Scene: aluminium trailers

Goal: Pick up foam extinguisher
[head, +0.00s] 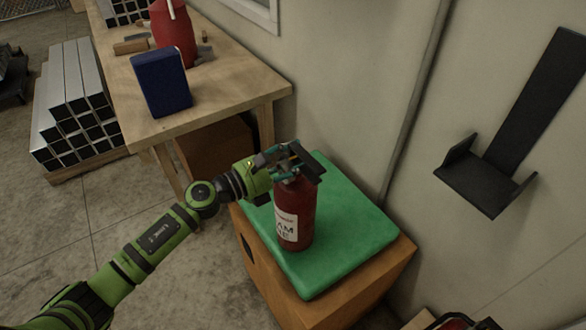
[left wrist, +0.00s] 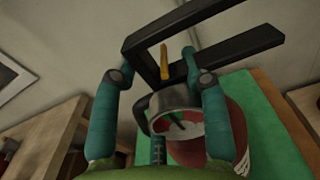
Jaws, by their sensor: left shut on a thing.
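The foam extinguisher (head: 297,212) is a red cylinder with a white label, standing upright on a green pad (head: 343,227) on a wooden box. In the head view my left gripper (head: 290,165) is at its top and covers part of the valve and handle. In the left wrist view the teal fingers of my left gripper (left wrist: 165,95) are closed around the neck, with the gauge and black handle (left wrist: 205,30) between and above them. The red body of the extinguisher (left wrist: 215,140) shows below. My right gripper is not in view.
The wooden box (head: 350,305) stands against the wall. An empty black wall bracket (head: 485,190) hangs at right. A wooden workbench (head: 225,85) at the back holds a blue box (head: 162,82) and a red container (head: 173,35). Metal tubes (head: 70,90) are stacked at left.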

